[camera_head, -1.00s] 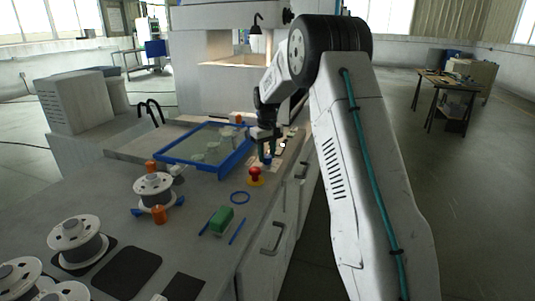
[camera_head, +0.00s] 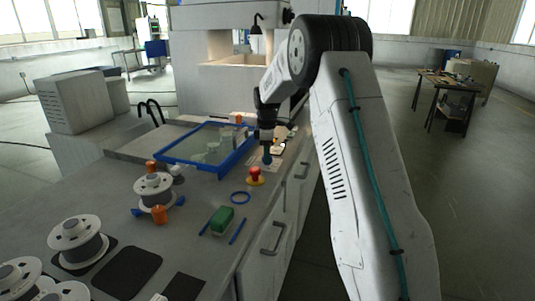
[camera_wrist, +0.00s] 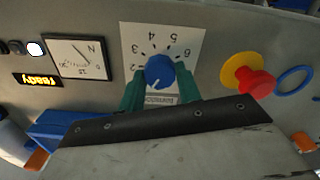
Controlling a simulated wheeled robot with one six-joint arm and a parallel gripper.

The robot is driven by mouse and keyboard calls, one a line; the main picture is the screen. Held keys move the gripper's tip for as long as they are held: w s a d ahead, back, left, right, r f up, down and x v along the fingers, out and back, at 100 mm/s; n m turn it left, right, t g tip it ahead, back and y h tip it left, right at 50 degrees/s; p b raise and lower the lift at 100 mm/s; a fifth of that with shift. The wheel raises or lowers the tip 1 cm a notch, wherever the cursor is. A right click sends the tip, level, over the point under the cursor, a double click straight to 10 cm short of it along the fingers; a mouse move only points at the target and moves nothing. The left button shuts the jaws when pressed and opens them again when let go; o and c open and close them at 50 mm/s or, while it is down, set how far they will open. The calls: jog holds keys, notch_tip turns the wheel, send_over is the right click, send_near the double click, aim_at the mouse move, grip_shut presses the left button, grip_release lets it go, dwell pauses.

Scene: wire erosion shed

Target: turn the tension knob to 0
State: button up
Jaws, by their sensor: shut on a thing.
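The tension knob (camera_wrist: 160,72) is a round blue knob on a white scale plate (camera_wrist: 190,36), seen upside down in the wrist view. Numbers from about 2 to 6 show around it; the lower part of the scale is partly hidden by my fingers. A small pale mark shows low on the knob's left side, too small to read exactly. My gripper (camera_wrist: 161,76) has its two green fingers on either side of the knob, shut on it. In the head view my gripper (camera_head: 267,157) points down at the panel by the bench's right edge.
A red mushroom button (camera_wrist: 257,83) on a yellow base sits close beside the knob, with a blue ring (camera_wrist: 293,80) beyond. A gauge marked N (camera_wrist: 79,58) and a lit yellow display (camera_wrist: 38,80) lie on the other side. A blue-framed tray (camera_head: 222,169) is left of my gripper.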

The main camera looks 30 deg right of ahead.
jog(key=n, duration=0.5)
jog(key=shift+w+d+r, duration=0.1)
jog(key=shift+w+r, duration=0.1)
jog(key=shift+n, duration=0.3)
jog(key=o, duration=0.8)
jog(key=shift+c, duration=0.2)
jog(key=shift+o, duration=1.2)
jog(key=shift+s+f, duration=0.1)
jog(key=shift+f, duration=0.05)
notch_tip(320, 180, up, 8)
jog(key=shift+f, duration=0.1)
